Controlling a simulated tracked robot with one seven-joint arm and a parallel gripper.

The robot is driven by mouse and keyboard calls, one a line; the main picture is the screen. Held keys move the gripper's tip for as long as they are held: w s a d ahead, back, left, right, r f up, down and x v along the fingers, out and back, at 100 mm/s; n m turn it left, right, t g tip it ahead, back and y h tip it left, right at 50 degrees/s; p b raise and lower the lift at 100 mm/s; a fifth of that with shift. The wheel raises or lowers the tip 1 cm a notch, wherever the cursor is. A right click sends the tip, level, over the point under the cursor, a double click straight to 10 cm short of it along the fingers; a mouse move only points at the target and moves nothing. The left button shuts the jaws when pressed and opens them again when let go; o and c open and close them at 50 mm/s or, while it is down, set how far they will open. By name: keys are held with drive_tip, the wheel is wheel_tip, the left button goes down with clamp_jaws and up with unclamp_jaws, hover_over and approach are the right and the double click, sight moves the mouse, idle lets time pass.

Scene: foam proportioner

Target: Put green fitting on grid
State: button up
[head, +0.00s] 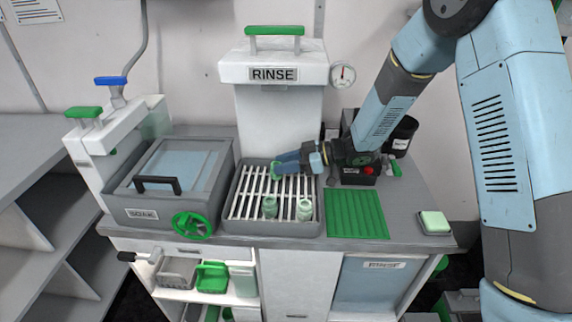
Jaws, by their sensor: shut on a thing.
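The grid (245,190) is a set of white slats in a grey tray under the RINSE unit. My gripper (284,164) reaches in from the right over the back of the grid, with its blue fingers pointing left. It is shut on a small green fitting (275,171), partly hidden by the fingers. I cannot tell whether this fitting touches the slats. Two pale green fittings stand upright at the front of the grid, one in the middle (270,207) and one at the right (304,210).
A grey lidded basin (185,170) with a black handle and green wheel stands left of the grid. A ribbed green mat (356,214) lies to the right. A green-topped sponge (434,222) lies at the counter's right end. A black box (358,172) stands behind the mat.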

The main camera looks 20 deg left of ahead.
drive_tip(key=shift+f, duration=0.15)
drive_tip(key=o, duration=1)
drive_tip(key=shift+w+d, duration=0.1)
drive_tip(key=shift+d, duration=0.15)
drive_tip(key=v, duration=1.1)
drive_tip(key=shift+d+r, duration=0.2)
